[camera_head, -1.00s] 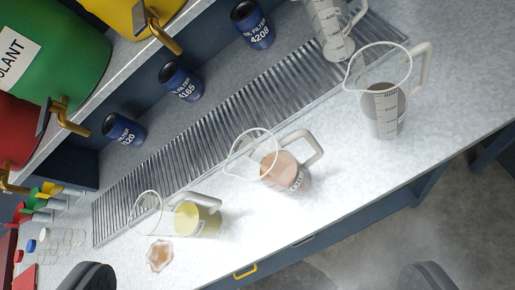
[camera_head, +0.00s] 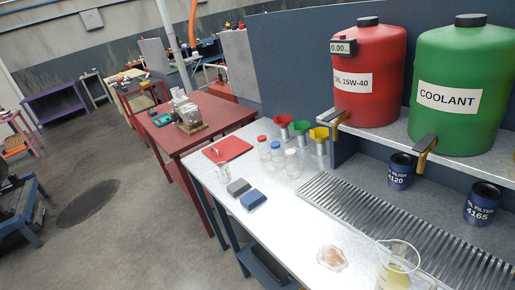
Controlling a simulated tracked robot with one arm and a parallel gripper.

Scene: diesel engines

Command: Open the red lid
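A small clear bottle with a red lid (camera_head: 262,138) stands upright on the grey workbench, left of the funnels. The lid sits on the bottle's top. Right beside it stand similar bottles with a blue lid (camera_head: 275,145) and a white lid (camera_head: 291,152). My gripper is not in the view, so its opening cannot be seen.
A red mat (camera_head: 227,149), a clear beaker (camera_head: 223,173), grey and blue blocks (camera_head: 253,198) lie near the bottles. Red, green and yellow funnels (camera_head: 319,134) stand behind. Large red (camera_head: 370,70) and green tanks are on a shelf. A beaker with yellow liquid (camera_head: 394,272) stands in front.

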